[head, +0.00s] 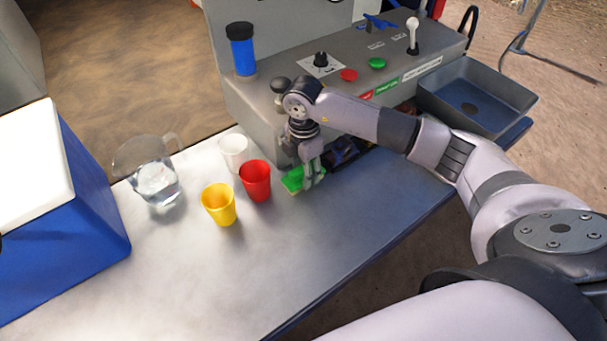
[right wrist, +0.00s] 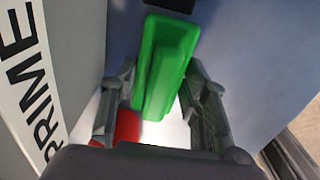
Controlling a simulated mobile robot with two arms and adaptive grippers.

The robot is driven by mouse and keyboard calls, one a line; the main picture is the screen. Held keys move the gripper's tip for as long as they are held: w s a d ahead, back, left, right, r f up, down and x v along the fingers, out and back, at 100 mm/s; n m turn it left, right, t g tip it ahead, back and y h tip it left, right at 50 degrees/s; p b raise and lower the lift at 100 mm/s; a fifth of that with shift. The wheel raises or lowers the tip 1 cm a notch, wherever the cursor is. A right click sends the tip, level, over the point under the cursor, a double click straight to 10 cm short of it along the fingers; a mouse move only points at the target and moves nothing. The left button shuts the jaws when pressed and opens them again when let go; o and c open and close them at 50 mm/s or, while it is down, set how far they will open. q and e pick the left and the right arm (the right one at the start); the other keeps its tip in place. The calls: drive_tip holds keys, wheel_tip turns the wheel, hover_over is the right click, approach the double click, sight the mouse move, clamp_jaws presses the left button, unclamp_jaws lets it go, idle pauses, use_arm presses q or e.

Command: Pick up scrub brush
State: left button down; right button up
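The green scrub brush (head: 292,181) lies on the grey table beside the machine, partly hidden behind my right gripper (head: 313,182). In the right wrist view the brush (right wrist: 165,65) runs lengthwise between the two fingers of the right gripper (right wrist: 160,90). The fingers are spread, one on each side of it. They look close to its sides, but I cannot tell whether they touch it. My left gripper is not in view.
A red cup (head: 256,181), a yellow cup (head: 219,205) and a white cup (head: 233,151) stand left of the brush. A clear pitcher (head: 157,184) and a blue cooler (head: 85,215) are farther left. The machine (head: 265,120) rises close behind. The table's front is clear.

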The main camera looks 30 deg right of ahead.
drive_tip(key=c, duration=0.7)
drive_tip(key=shift+o, duration=0.2)
wheel_tip(320, 180, up, 20)
drive_tip(key=b, duration=0.1)
drive_tip(key=shift+b, duration=0.3)
